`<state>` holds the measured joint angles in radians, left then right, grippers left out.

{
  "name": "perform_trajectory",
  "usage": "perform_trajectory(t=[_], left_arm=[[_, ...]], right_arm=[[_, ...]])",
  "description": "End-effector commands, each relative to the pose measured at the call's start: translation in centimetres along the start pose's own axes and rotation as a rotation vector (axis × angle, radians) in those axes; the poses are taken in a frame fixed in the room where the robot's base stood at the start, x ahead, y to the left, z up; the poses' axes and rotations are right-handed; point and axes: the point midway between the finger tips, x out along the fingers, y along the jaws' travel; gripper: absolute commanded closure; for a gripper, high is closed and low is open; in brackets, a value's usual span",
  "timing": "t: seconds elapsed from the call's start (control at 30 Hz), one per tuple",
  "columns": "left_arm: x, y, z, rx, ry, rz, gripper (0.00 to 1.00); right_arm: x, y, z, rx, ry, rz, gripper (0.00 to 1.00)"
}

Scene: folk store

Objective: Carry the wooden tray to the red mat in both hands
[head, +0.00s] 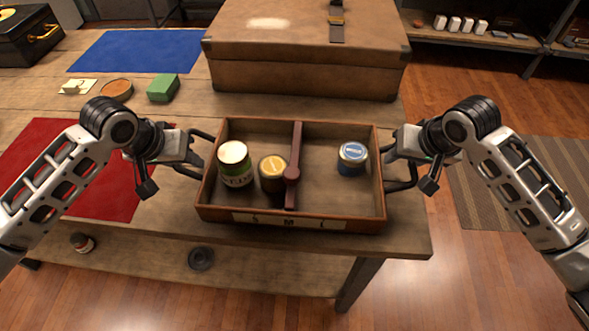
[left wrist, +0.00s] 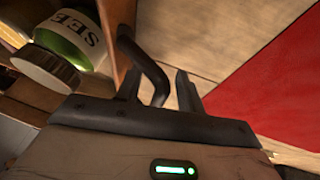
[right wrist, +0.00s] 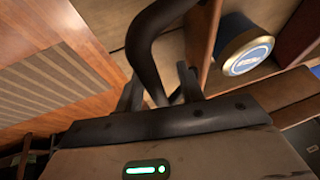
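The wooden tray (head: 240,216) rests at the table's front right, apart from the red mat (head: 108,203) to its left. A divider (head: 296,150) splits it. My left gripper (head: 196,152) is at the tray's left handle (left wrist: 150,70), whose bar lies between the spread fingers. My right gripper (head: 396,165) is likewise at the right handle (right wrist: 146,50), fingers apart around the bar. My left arm hides part of the mat.
A brown suitcase (head: 305,75) stands close behind the tray. A blue mat (head: 140,50), a green box (head: 163,88) and a round orange-brown item (head: 116,89) lie at the back left. Bare tabletop (head: 170,215) separates tray and red mat. A lower shelf (head: 150,265) holds small items.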

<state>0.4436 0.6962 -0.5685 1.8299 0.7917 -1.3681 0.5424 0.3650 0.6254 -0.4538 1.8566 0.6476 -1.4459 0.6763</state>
Motion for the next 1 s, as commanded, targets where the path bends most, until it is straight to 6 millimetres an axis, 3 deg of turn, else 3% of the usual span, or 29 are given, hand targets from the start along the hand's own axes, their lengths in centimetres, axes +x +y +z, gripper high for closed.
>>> perform_trajectory(t=[0.07, 0.2, 0.23, 0.67, 1.0], left_arm=[[0.0, 0.0, 0.0, 0.000, 0.000, 0.000, 0.62], [0.0, 0.0, 0.0, 0.000, -0.001, 0.001, 0.95], [0.0, 0.0, 0.0, 0.000, -0.001, 0.001, 1.00], [-0.4, 0.1, -0.3, 0.001, 0.004, 0.002, 1.00], [-3.0, 0.6, -1.3, 0.001, 0.004, 0.001, 1.00]], right_arm=[[0.0, 0.0, 0.0, 0.000, 0.000, 0.000, 0.62], [0.0, 0.0, 0.0, 0.000, 0.000, 0.000, 0.95], [-0.1, 0.0, 0.0, 0.000, 0.001, 0.000, 1.00], [-0.5, -0.1, -0.3, 0.000, 0.006, -0.002, 1.00], [-3.0, -0.6, -1.4, 0.001, 0.006, -0.001, 1.00]])
